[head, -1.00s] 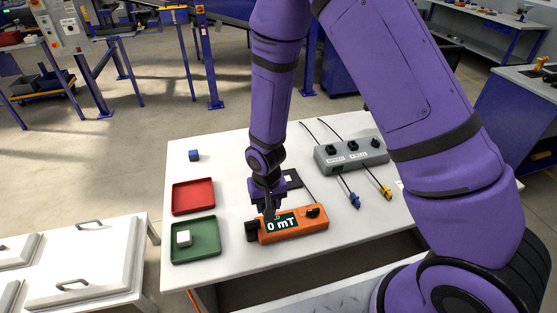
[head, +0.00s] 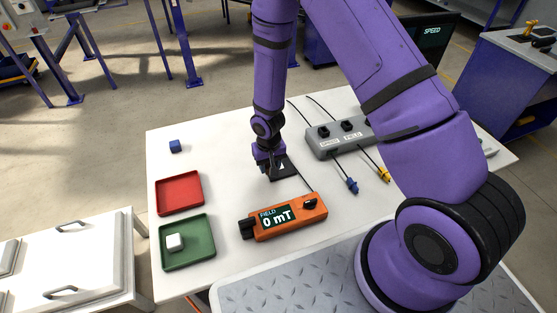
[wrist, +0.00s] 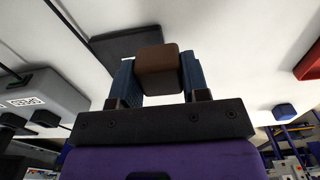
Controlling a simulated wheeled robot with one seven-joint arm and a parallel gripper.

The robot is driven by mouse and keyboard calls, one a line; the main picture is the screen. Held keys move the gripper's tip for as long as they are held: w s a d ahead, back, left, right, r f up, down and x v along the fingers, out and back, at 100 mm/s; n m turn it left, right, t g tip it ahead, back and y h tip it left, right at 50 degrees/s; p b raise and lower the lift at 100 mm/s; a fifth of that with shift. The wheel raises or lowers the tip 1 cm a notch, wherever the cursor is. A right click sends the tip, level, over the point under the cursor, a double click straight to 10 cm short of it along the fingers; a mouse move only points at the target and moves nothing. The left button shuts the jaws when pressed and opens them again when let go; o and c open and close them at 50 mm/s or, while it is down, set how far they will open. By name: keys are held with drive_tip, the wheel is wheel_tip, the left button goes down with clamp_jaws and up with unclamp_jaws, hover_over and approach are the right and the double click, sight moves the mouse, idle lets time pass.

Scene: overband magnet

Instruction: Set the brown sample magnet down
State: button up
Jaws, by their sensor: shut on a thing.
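My gripper (wrist: 158,78) is shut on the brown sample magnet (wrist: 158,66), a small rounded block between its two blue-grey fingers in the wrist view. In the head view my gripper (head: 271,173) is over the white table, at the left edge of a flat black pad (head: 285,172). The black pad (wrist: 125,44) also shows behind the magnet in the wrist view. In the head view the magnet is hard to make out at the fingertips. I cannot tell whether the magnet touches the table.
An orange meter (head: 290,218) reading 0 mT lies in front. A red tray (head: 180,207) and a green tray (head: 189,262) holding a white cube (head: 175,242) are at the left. A blue cube (head: 175,146) stands behind them. A grey switch box (head: 325,153) with plugs is at the right.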

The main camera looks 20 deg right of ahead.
drive_tip(key=w+d, duration=0.2)
drive_tip(key=d, duration=0.1)
drive_tip(key=w+d, duration=0.1)
drive_tip(key=w, duration=0.1)
drive_tip(key=shift+d+f, duration=0.25)
drive_tip(key=shift+d, duration=0.05)
drive_tip(key=shift+d+f, duration=0.1)
drive_tip(key=shift+f, duration=1.7)
drive_tip(key=shift+f, duration=0.1)
drive_tip(key=o, duration=1)
drive_tip(key=shift+c, duration=0.2)
